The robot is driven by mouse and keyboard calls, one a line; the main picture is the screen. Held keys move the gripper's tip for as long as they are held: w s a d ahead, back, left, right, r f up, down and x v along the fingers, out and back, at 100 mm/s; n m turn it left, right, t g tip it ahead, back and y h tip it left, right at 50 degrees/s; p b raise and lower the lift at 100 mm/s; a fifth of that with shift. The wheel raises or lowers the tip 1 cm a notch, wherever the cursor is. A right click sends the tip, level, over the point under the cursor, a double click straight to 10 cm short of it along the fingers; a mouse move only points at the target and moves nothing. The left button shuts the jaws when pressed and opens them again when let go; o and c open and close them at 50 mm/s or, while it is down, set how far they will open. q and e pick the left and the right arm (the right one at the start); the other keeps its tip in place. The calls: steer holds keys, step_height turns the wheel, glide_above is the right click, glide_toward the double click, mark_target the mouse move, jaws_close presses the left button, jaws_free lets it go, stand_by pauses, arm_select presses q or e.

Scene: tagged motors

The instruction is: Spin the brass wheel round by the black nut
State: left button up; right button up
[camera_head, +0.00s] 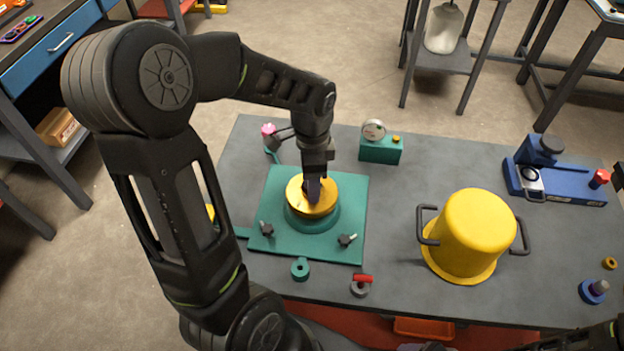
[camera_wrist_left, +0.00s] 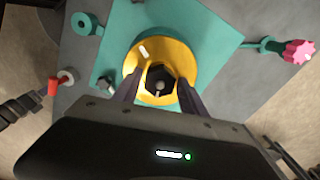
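The brass wheel (camera_head: 311,199) is a yellow disc on a round green base, set on a green plate (camera_head: 345,190). In the left wrist view the wheel (camera_wrist_left: 184,55) shows a pale mark on its rim and the black nut (camera_wrist_left: 160,74) at its middle. My left gripper (camera_head: 315,192) points down over the wheel and hides the nut in the head view. In the left wrist view its two fingers (camera_wrist_left: 159,82) stand on either side of the nut, spread, with a little yellow showing between them and the nut.
A yellow pot (camera_head: 472,232) with dark handles stands to the right on the grey table (camera_head: 400,190). A dial gauge (camera_head: 374,130) on a green block is behind. Clamp screws (camera_head: 347,240) sit on the plate. A green ring (camera_head: 300,268) and a red-handled part (camera_head: 361,286) lie in front.

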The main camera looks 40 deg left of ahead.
arm_select(q)
steer(key=o, duration=0.5)
steer(key=shift+c, duration=0.2)
steer(key=shift+n, duration=0.3)
steer(key=shift+f+n+b, duration=0.1)
steer(key=shift+n+b, duration=0.25)
steer(key=shift+n, duration=0.85)
steer(key=n, duration=0.3)
steer(key=n+b, duration=0.1)
steer(key=n, duration=0.4)
steer(key=shift+n, duration=0.4)
steer(key=n, duration=0.3)
steer(key=shift+c, duration=0.4)
